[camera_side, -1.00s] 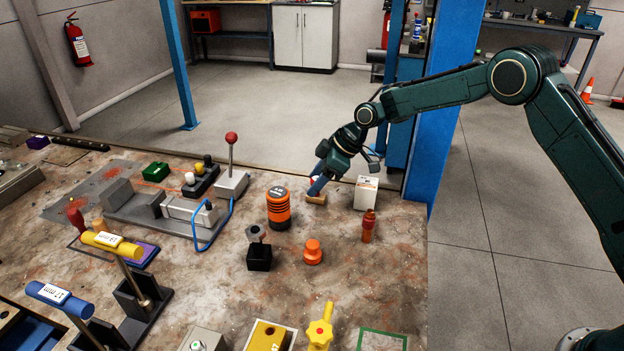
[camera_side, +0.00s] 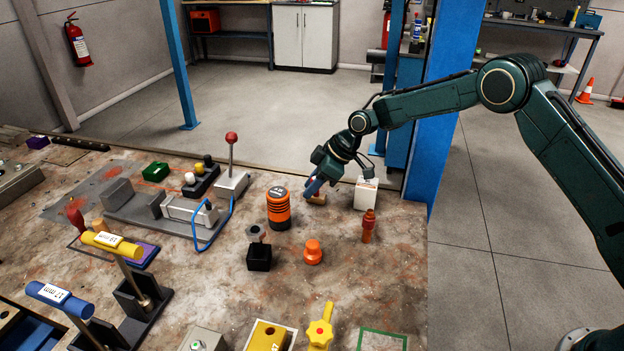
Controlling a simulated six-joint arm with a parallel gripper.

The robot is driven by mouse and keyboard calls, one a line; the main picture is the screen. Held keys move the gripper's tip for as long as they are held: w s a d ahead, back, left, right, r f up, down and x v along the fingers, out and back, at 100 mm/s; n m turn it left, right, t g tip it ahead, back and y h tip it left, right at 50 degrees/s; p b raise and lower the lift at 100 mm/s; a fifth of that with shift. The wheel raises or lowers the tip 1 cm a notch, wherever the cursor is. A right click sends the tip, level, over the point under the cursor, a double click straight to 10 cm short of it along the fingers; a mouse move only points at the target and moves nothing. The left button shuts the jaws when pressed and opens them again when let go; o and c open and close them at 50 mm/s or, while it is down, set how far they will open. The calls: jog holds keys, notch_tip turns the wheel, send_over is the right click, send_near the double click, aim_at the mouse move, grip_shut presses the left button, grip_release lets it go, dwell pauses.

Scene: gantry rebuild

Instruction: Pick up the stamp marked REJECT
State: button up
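I cannot read the word REJECT anywhere in this view. My gripper (camera_side: 311,190) is low over the back right of the bench, right at a small tan wooden piece (camera_side: 319,200). The gripper hides part of this piece, and I cannot tell whether it is a stamp or whether the fingers touch it. The fingers are too small and covered to show whether they are open or shut. An orange knob-shaped piece (camera_side: 313,252) and a reddish-brown upright piece (camera_side: 368,226) stand nearer the camera; no lettering shows on them.
A white box (camera_side: 365,195) stands close right of my gripper. An orange and black cylinder (camera_side: 279,209) stands to its left. A black open box (camera_side: 259,258) is in front. A red-knobbed lever (camera_side: 232,160) rises further left. A blue post (camera_side: 436,130) stands behind.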

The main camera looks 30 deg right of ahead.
aim_at(312, 179)
jog(key=shift+r, duration=0.1)
notch_tip(312, 179, up, 20)
dwell(1.0)
jog(key=shift+a, duration=0.1)
dwell(0.4)
